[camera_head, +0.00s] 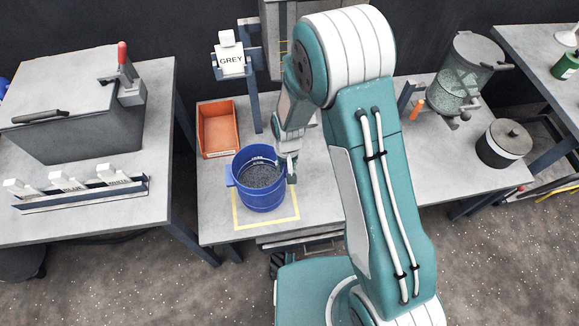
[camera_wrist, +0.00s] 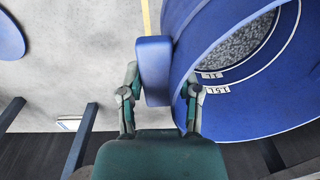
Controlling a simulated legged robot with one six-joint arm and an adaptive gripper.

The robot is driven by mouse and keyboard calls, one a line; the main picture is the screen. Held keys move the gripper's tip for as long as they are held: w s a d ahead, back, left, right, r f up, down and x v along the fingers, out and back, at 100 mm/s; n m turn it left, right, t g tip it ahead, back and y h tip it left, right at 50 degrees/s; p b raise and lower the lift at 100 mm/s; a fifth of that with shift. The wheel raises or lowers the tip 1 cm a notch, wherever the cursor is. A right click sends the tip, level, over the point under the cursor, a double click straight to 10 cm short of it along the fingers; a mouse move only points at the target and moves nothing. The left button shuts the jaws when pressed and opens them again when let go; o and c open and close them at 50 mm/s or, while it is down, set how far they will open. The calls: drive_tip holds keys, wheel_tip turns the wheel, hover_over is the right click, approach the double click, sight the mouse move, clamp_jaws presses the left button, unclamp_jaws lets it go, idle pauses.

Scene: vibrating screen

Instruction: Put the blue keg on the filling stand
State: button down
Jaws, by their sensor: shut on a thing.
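The blue keg (camera_head: 262,200) is upright, open at the top and holds dark grey granules. It is over a yellow-outlined square (camera_head: 238,218) on the middle table; I cannot tell whether it touches the surface. My gripper (camera_head: 291,170) is at the keg's right side in the head view, partly hidden by my arm. In the wrist view, my gripper (camera_wrist: 161,80) has its fingers on both sides of a blue lug (camera_wrist: 153,70) on the keg (camera_wrist: 265,100) and is shut on it. No part is clearly labelled as the filling stand.
An orange bin (camera_head: 217,130) and a post with a "GREY" sign (camera_head: 231,61) stand behind the keg. A granule-filled hopper (camera_head: 463,75) and a lidded pot (camera_head: 503,143) stand at right. The left table holds a grey box (camera_head: 65,110) and a label rack (camera_head: 80,192).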

drive_tip(key=shift+w+a+f, duration=0.15)
drive_tip(key=shift+w+f, duration=0.2)
drive_tip(key=shift+f, duration=0.05)
drive_tip(key=shift+w+f, duration=0.1)
drive_tip(key=shift+f, duration=1.5)
drive_tip(key=shift+c, duration=1.5)
unclamp_jaws()
drive_tip(key=shift+f, duration=0.1)
